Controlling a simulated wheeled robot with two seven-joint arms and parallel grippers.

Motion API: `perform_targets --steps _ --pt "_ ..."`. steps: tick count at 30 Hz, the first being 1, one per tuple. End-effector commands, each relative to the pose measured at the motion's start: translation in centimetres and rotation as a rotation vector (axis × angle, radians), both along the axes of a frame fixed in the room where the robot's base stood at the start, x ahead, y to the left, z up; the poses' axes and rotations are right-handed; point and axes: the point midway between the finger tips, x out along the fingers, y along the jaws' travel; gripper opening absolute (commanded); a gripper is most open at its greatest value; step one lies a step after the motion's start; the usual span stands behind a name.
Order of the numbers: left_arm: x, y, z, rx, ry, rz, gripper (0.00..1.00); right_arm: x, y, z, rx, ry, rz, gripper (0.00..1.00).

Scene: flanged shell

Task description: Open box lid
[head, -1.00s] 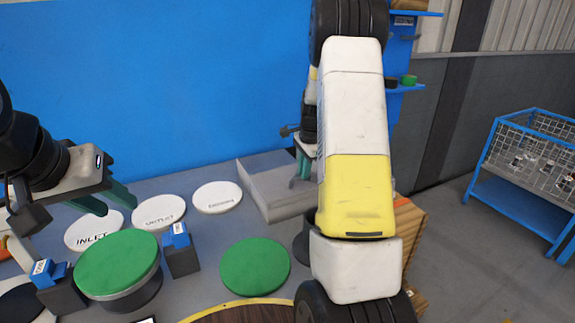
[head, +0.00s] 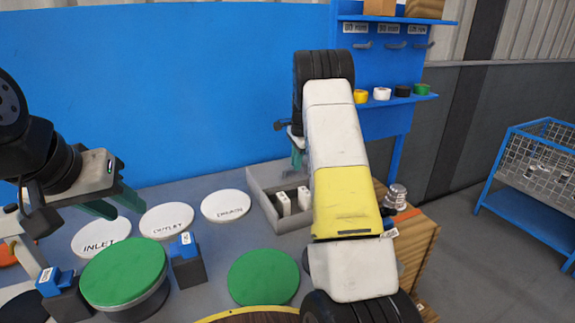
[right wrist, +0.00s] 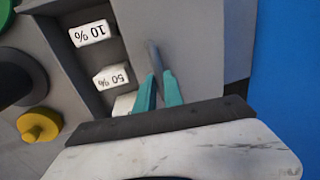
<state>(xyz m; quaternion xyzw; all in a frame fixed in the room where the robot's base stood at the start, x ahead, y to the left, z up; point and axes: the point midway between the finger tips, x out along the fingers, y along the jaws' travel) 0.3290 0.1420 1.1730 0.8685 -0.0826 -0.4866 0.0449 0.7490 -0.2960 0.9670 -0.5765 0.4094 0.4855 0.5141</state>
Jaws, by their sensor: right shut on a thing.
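A grey box (head: 262,192) stands at the back of the table in the head view, with its inside partly exposed. White blocks (head: 284,203) sit in it; the right wrist view shows blocks marked 10 % (right wrist: 93,33) and 50 % (right wrist: 112,76). My right gripper (right wrist: 159,88) is shut on a thin grey handle (right wrist: 154,56) on a flat grey panel (right wrist: 205,38), apparently the lid. In the head view my right arm hides most of the lid and the box's right part. My left gripper (head: 118,202) is open and empty above the white discs.
White discs marked INLET (head: 101,238), OUTLET (head: 166,221) and DRAIN (head: 225,206) lie left of the box. A green disc (head: 263,277) lies in front; a green-topped round part (head: 124,268) stands between blue-topped blocks (head: 186,258). A blue wall is behind.

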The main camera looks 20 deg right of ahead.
Motion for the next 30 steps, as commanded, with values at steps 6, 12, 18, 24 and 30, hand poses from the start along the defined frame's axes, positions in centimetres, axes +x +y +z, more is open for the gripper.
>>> perform_targets --steps 6,12,18,24,30 --pt "0.0 0.0 0.0 0.0 0.0 0.0 0.36 2.2 0.3 0.1 -0.001 -0.002 0.001 0.0" --pt "0.0 0.0 0.0 0.0 0.0 0.0 0.36 2.7 0.4 0.1 0.0 -0.001 0.0 0.0" --pt "0.0 0.0 0.0 0.0 0.0 0.0 0.36 2.7 0.4 0.1 0.0 -0.001 0.0 0.0" --pt "0.0 0.0 0.0 0.0 0.0 0.0 0.36 2.6 0.3 0.0 0.0 -0.001 0.0 0.34" --pt "0.0 0.0 0.0 0.0 0.0 0.0 0.36 2.6 0.3 0.0 0.0 0.0 0.0 0.34"
